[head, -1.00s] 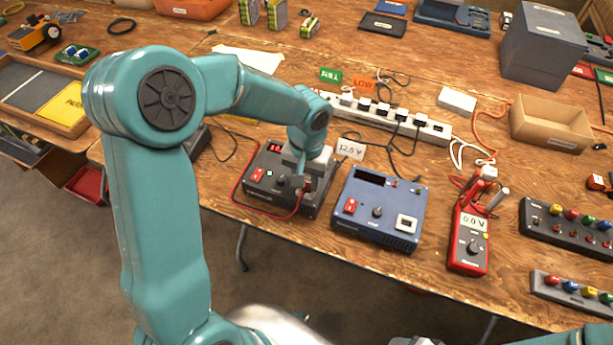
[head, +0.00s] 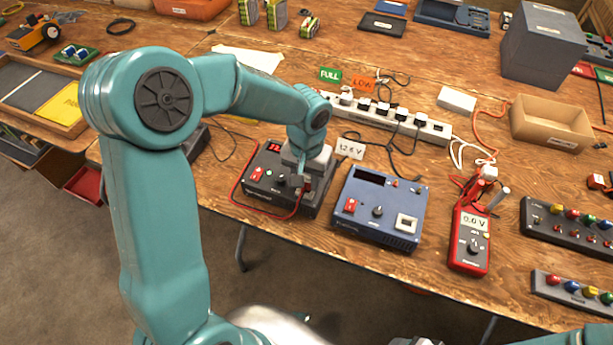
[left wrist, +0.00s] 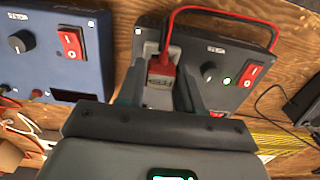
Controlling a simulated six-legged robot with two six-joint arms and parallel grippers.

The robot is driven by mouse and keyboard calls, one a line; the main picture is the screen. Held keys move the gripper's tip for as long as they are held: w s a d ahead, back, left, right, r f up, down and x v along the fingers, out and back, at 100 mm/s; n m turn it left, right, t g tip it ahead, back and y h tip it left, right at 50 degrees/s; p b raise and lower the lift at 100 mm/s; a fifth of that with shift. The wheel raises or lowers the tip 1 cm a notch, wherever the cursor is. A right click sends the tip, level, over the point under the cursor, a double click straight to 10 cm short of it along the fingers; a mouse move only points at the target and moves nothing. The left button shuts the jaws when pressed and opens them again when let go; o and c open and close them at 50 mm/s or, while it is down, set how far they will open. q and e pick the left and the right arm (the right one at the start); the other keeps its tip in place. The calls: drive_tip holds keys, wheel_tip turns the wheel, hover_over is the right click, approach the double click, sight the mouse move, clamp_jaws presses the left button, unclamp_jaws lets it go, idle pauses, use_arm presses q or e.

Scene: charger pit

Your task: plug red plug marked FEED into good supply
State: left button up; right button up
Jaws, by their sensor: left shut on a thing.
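The dark grey supply (head: 262,197) stands near the table's front edge, with a red switch, a knob and a lit red display. Its green light shows in the left wrist view. My left gripper (head: 301,182) is over its right part. In the left wrist view, my left gripper (left wrist: 163,88) is shut on the red plug (left wrist: 160,68), which has a pale label and a red cable. The plug is at a pale socket on the supply's face; its depth is hidden. The blue supply (head: 376,222) stands to the right, its display dark.
A red multimeter (head: 470,238) shows 0.0 V at the right. A power strip (head: 390,118) with several plugs lies behind. The red cable (head: 235,190) loops around the grey supply's front left.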

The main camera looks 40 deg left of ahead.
use_arm(q)
drive_tip(key=shift+f+b, duration=0.6)
drive_tip(key=shift+b, duration=0.2)
idle(1.4)
drive_tip(key=o, duration=1.4)
drive_tip(key=shift+o, duration=0.2)
drive_tip(key=shift+r, duration=0.1)
drive_tip(key=shift+r+p, duration=2.85)
drive_tip(key=shift+r, duration=0.9)
drive_tip(key=shift+s+f, duration=0.1)
